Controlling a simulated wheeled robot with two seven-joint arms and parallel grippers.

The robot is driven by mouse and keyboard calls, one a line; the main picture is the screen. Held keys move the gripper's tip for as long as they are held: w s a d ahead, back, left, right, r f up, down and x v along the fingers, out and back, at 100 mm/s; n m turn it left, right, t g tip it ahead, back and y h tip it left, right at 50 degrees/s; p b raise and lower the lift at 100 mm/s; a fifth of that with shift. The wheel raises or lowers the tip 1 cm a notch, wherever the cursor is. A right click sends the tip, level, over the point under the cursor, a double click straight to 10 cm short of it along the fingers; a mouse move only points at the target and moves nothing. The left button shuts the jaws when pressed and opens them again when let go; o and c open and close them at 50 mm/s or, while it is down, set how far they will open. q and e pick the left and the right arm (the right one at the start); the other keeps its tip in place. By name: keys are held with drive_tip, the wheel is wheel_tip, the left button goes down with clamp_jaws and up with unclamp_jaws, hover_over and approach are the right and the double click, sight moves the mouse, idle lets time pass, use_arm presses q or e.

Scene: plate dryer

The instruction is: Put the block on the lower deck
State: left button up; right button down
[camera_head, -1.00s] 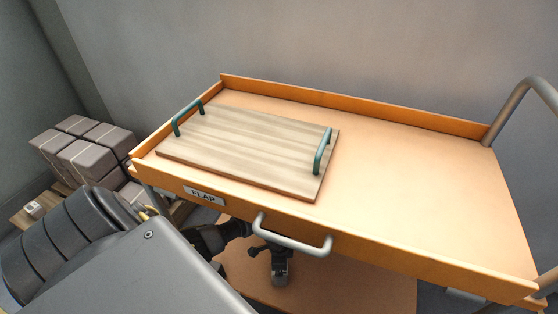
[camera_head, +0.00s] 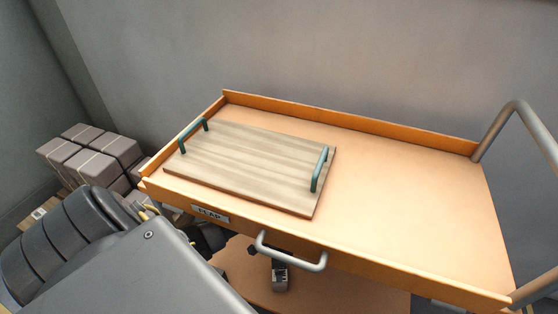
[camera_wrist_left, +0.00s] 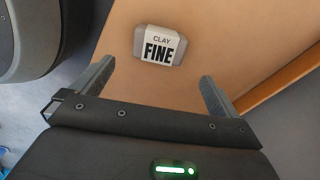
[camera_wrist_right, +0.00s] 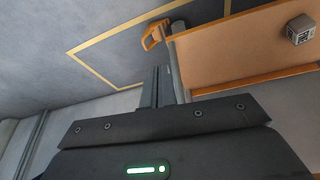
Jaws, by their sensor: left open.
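The block (camera_wrist_left: 160,45) is grey with a white label reading CLAY FINE. It lies on the orange lower deck (camera_wrist_left: 225,25), and it also shows in the head view (camera_head: 280,281) below the upper deck's handle. My left gripper (camera_wrist_left: 157,75) is open and empty, with the block apart from it beyond the fingertips. In the head view the upper deck and handle partly hide this gripper. A small grey block, seemingly the same one, shows on an orange deck in the right wrist view (camera_wrist_right: 300,30). My right gripper (camera_wrist_right: 163,75) looks shut and empty, away from the block.
The orange upper deck (camera_head: 420,195) bears a wooden board (camera_head: 250,165) with two green handles; its right side is clear. A grey handle (camera_head: 292,254) juts from the front edge, and a push bar (camera_head: 500,125) rises at right. Strapped grey boxes (camera_head: 90,155) stand at left.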

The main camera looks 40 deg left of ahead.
use_arm(q)
drive_tip(key=s+d+r+n+t, duration=0.3)
drive_tip(key=s+d+r, duration=0.15)
drive_tip(key=d, duration=0.35)
drive_tip(key=s+a+r+n, duration=0.2)
drive_tip(key=s+r+n, duration=0.2)
drive_tip(key=s+r, duration=0.6)
drive_tip(key=shift+s+a+r+n+t, duration=0.15)
drive_tip(key=shift+a+r+n+t, duration=0.15)
drive_tip(key=shift+r, duration=0.1)
use_arm(e)
drive_tip(key=shift+s+d+f+g, duration=0.2)
drive_tip(key=shift+s+g, duration=0.1)
drive_tip(key=shift+s, duration=0.2)
